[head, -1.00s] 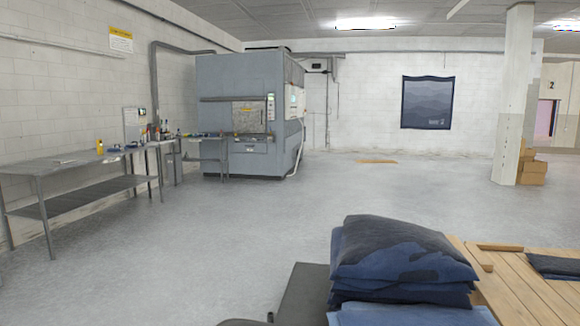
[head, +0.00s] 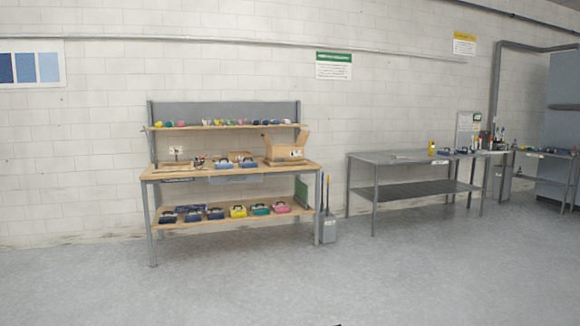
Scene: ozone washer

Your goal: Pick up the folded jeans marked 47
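No folded jeans marked 47 can be made out in the head view. A wooden workbench (head: 225,172) with shelves stands against the white block wall. Small bundles in several colours (head: 238,211) sit on its lower shelf, too small to read any marking. A few dark blue items (head: 240,162) lie on its top beside an open cardboard box (head: 286,148). Neither of my grippers is in view.
A grey metal table (head: 400,158) with a lower shelf stands right of the workbench. A grey bin (head: 328,230) stands between them. The grey machine (head: 562,95) is cut off at the right edge. The grey floor (head: 290,280) in front is clear.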

